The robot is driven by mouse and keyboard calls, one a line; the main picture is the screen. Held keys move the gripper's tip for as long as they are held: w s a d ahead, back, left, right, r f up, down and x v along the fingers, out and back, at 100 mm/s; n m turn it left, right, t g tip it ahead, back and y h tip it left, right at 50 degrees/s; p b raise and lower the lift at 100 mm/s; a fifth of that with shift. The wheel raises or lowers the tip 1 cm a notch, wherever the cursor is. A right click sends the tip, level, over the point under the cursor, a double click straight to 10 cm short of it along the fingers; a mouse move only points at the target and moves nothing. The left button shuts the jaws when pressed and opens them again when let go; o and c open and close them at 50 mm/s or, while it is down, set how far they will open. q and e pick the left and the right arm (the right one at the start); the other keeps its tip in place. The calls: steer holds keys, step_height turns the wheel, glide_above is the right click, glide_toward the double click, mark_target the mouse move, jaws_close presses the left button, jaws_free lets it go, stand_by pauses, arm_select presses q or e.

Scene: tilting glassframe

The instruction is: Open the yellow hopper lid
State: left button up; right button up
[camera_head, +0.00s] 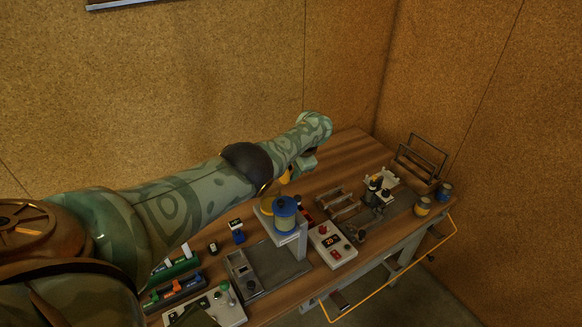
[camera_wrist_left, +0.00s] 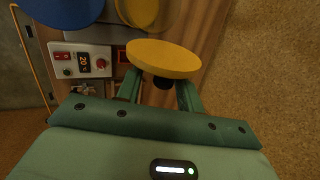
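The yellow hopper lid (camera_wrist_left: 163,58) is a round disc with a black knob (camera_wrist_left: 163,84), in the middle of the left wrist view. It stands tilted, apart from the yellow hopper body (camera_wrist_left: 140,10) behind it. My left gripper (camera_wrist_left: 160,82) has its two green fingers apart, one on each side of the knob, with gaps showing. In the head view my left gripper (camera_head: 300,170) is partly hidden by its forearm, beside the yellow lid (camera_head: 285,178). My right gripper is not in view.
A blue hopper (camera_head: 285,212) stands in front of the yellow one.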

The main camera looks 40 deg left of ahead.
arm_select(q)
steer(key=p+v, duration=0.5)
steer(key=v, duration=1.1)
